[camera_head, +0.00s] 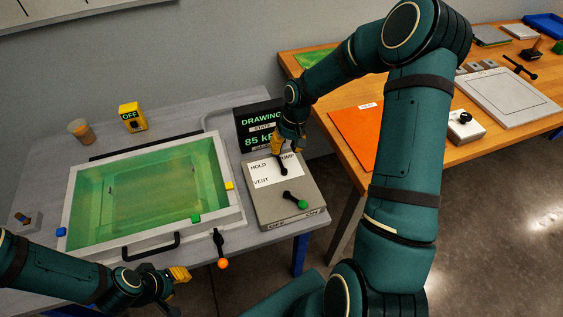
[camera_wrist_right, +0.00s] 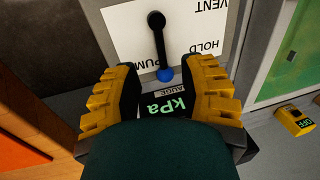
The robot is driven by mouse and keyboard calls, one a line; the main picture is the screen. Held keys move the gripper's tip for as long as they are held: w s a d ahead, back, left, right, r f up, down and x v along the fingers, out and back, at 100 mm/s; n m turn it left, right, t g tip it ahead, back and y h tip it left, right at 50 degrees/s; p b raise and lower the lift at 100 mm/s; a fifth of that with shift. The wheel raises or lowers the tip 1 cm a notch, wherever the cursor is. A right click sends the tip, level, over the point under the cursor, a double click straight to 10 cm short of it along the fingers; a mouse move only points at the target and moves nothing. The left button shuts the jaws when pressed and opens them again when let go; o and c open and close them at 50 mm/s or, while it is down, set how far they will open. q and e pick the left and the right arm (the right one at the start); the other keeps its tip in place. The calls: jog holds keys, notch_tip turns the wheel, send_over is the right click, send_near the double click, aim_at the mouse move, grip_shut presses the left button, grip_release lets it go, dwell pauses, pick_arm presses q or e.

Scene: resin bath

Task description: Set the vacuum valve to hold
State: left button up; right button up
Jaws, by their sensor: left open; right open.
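The vacuum valve is a black lever (camera_wrist_right: 158,45) with a blue knob (camera_wrist_right: 164,75) on a white label plate (camera_wrist_right: 125,28) marked VENT, HOLD and PUMP. In the right wrist view the knob end lies by the PUMP label, on the side toward HOLD. My right gripper (camera_wrist_right: 165,68) is open, its yellow fingertips on either side of the knob; I cannot tell if they touch it. In the head view this gripper (camera_head: 278,152) hides the knob; the lever's black pivot (camera_head: 284,171) shows. My left gripper (camera_head: 180,274) is open and empty near the bath's front edge.
The gauge (camera_head: 257,120) behind the box (camera_head: 259,203) reads DRAWING, 85 kPa. A green-knobbed lever (camera_head: 301,203) sits on the box's front part. The green-lit bath (camera_head: 76,187) and an orange-knobbed lever (camera_head: 222,262) are left. A wooden table (camera_head: 438,155) stands right.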

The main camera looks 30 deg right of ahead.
aim_at(281, 164)
jog(key=f, duration=0.3)
jog(key=a+f, duration=0.1)
jog(key=f, duration=0.2)
jog(key=shift+w+a+f+b, duration=0.15)
jog(key=shift+f+b, duration=0.1)
jog(key=shift+b, duration=0.15)
grip_shut()
